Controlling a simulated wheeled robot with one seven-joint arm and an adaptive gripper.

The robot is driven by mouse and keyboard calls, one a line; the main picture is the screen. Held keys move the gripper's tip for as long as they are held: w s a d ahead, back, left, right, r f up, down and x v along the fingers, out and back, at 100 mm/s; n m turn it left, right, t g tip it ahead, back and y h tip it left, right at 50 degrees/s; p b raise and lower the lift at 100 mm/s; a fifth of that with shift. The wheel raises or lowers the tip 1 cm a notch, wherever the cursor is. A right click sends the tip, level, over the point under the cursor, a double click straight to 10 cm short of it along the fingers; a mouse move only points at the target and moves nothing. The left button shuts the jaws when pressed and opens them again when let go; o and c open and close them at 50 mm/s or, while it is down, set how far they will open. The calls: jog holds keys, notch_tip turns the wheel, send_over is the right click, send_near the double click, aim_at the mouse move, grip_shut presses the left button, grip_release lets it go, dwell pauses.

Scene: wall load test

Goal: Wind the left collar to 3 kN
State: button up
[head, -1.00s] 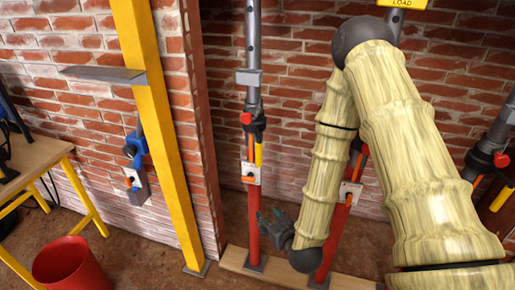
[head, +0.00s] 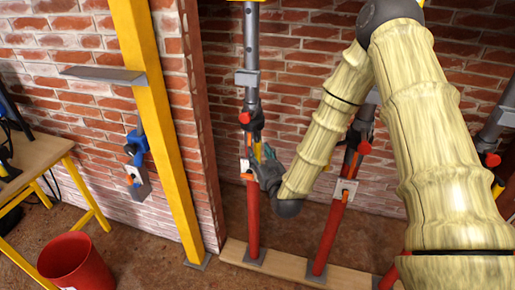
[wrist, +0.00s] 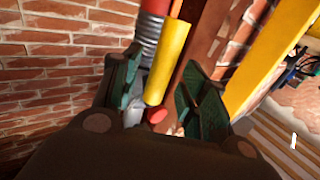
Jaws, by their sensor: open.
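The left prop is a grey upper tube (head: 251,50) above a red lower tube (head: 253,220). Its dark collar (head: 251,118) has a red knob and a yellow handle (head: 258,151) hanging below. My gripper (head: 267,160) is at this prop, just below the collar, and partly hides the tube and a white plate (head: 244,165). In the wrist view my gripper (wrist: 160,95) is open, with green-padded fingers. The yellow handle (wrist: 170,62) and red knob (wrist: 157,114) appear between the fingers, in front of a grey threaded part (wrist: 149,36). I cannot tell whether the fingers touch them.
A second prop (head: 328,232) leans close to the right, behind my arm, with another further right. A yellow post (head: 158,130) stands left, with a blue clamp-like tool (head: 137,150) beside it. A red bucket (head: 75,262) and a workbench (head: 30,165) are far left. A plank (head: 285,268) runs under the props.

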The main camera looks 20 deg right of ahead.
jog(key=shift+w, duration=1.25)
grip_shut()
